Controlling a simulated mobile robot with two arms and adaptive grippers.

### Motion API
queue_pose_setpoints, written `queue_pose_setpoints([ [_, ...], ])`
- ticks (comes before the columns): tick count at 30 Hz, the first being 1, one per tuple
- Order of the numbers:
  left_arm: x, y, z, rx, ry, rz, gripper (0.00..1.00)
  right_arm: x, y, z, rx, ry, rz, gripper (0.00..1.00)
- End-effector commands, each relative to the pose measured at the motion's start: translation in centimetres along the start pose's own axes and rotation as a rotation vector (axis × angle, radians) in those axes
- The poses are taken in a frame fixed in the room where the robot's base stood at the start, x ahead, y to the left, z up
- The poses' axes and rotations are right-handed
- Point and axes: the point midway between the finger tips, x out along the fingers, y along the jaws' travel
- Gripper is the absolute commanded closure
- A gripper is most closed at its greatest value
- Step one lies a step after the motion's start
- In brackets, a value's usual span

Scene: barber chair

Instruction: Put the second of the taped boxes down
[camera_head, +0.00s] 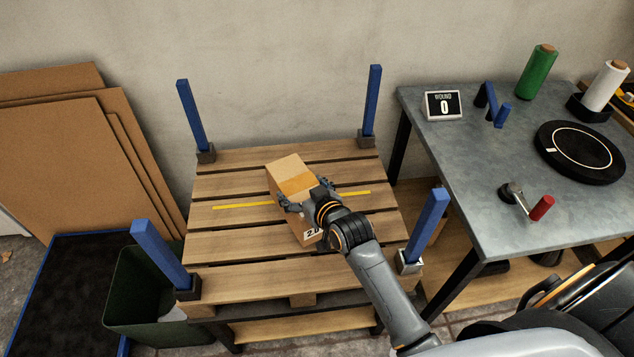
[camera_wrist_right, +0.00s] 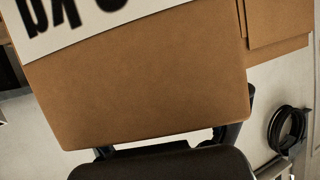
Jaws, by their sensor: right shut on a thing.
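A brown taped cardboard box (camera_head: 289,174) with a tape band across it and a label reading "20" is at the middle of the wooden pallet (camera_head: 240,244). It sits askew over the yellow line (camera_head: 236,206). My right gripper (camera_head: 306,199) is shut on the box from its near right side. In the right wrist view the box (camera_wrist_right: 150,95) fills most of the picture, with a white label in the upper left. I cannot tell whether its underside touches the slats. My left gripper is in neither view. No other taped box shows clearly.
Blue posts (camera_head: 192,115) stand at the pallet's corners. Flat cardboard (camera_head: 60,150) leans left above a dark green bin (camera_head: 140,300).

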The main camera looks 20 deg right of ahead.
Motion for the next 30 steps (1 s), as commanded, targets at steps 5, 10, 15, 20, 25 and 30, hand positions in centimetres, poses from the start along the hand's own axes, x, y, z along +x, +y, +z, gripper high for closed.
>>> queue_pose_setpoints([
  [5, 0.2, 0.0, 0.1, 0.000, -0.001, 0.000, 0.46, 1.3, -0.8, -0.2, -0.001, 0.027, 0.002, 0.77],
  [10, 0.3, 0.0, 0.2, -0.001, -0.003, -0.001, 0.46, 1.9, -1.1, 0.2, -0.001, 0.028, 0.002, 0.77],
  [15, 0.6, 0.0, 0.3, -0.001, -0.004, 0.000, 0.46, 2.8, -1.3, 1.9, -0.001, 0.024, 0.002, 0.77],
  [20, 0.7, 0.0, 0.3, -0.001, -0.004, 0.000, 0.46, 3.3, -1.3, 3.1, -0.001, 0.027, 0.003, 0.77],
  [25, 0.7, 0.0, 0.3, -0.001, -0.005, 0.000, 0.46, 3.3, -1.3, 3.2, -0.002, 0.028, 0.003, 0.77],
  [30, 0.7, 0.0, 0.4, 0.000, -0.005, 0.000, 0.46, 3.4, -1.3, 3.3, -0.002, 0.027, 0.003, 0.77],
])
